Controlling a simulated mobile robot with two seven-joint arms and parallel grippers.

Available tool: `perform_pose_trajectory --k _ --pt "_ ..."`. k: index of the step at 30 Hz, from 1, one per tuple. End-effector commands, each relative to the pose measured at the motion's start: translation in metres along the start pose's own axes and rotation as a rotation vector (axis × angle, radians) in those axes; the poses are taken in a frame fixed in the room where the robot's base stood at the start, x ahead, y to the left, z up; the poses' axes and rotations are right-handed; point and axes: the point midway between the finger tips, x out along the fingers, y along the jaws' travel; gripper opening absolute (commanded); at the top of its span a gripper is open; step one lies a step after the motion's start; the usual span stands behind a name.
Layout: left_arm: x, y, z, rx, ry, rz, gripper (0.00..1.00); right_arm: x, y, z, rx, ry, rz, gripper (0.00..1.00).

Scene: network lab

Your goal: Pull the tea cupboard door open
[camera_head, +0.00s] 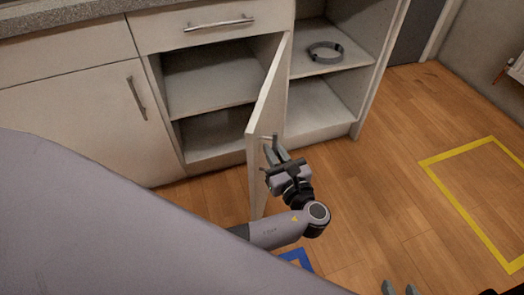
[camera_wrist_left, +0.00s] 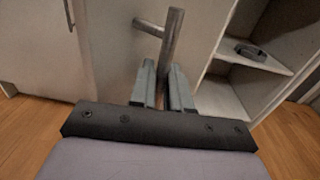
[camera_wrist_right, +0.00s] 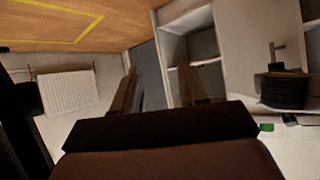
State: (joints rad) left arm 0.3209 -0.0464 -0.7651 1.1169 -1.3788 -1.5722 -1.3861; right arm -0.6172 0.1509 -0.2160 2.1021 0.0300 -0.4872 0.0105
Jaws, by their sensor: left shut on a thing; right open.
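The tea cupboard door (camera_head: 262,115) is a white panel that stands swung well out from the cabinet front, with the cupboard's shelves (camera_head: 210,90) exposed to its left. Its metal bar handle (camera_wrist_left: 173,30) is on the door's outer face. My left gripper (camera_head: 275,153) is shut on the handle, with a finger on each side of the bar in the left wrist view (camera_wrist_left: 166,88). The fingers partly hide the handle. My right gripper (camera_head: 399,289) is open and empty at the bottom edge of the head view, apart from the door. The right wrist view shows its spread fingers (camera_wrist_right: 157,90).
A drawer with a bar handle (camera_head: 218,23) is above the opening. A closed door with a handle (camera_head: 137,97) is to the left. Open shelves to the right hold a grey ring (camera_head: 325,51). The wooden floor (camera_head: 380,165) is clear towards a yellow marked outline (camera_head: 465,192).

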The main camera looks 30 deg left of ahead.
Motion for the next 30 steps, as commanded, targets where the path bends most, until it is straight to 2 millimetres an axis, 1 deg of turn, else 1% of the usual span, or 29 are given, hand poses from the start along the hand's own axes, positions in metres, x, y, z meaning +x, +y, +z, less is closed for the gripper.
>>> perform_pose_trajectory --k 1,6,19,20,21,30 --pt "-0.0017 -0.0046 0.0001 -0.001 -0.002 -0.001 0.00 0.0009 -0.0004 -0.0008 -0.002 0.005 -0.001 0.43" --pt "-0.0062 -0.0123 0.0003 -0.001 -0.002 -0.001 0.00 0.0015 -0.0007 0.0000 -0.005 0.004 -0.002 0.43" --pt "-0.0071 -0.0141 0.0010 -0.001 -0.002 0.000 0.00 0.0006 -0.0012 -0.0012 -0.007 0.005 -0.003 0.43" --pt "-0.0071 -0.0140 0.0010 -0.001 -0.002 0.000 0.24 0.0006 -0.0013 -0.0011 -0.007 0.004 -0.003 0.43" --pt "-0.0070 -0.0140 0.0010 -0.001 -0.002 0.000 0.29 0.0005 -0.0013 -0.0009 -0.007 0.004 -0.003 0.43" --pt "-0.0073 -0.0135 0.0021 -0.001 -0.001 0.001 0.29 -0.0004 -0.0010 -0.0009 -0.008 0.002 -0.003 0.43"
